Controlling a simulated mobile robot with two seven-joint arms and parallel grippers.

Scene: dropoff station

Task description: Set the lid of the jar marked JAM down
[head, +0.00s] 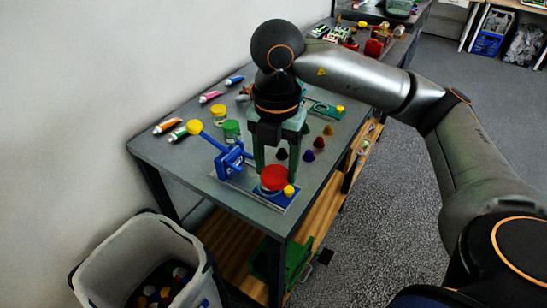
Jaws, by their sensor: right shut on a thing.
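A round red lid (274,178) is between the fingertips of my right gripper (275,174), near the front corner of the grey table. My right gripper points down and is shut on the red lid. I cannot tell whether a jar is under the lid, and no JAM marking is readable. My left gripper is not in view.
A jar with a yellow lid (219,112) and a green jar (231,130) stand behind the fixture. Several coloured tubes (167,125) lie along the wall side. Small dark and coloured pieces (308,155) are right of my gripper. A grey bin (140,250) stands at lower left.

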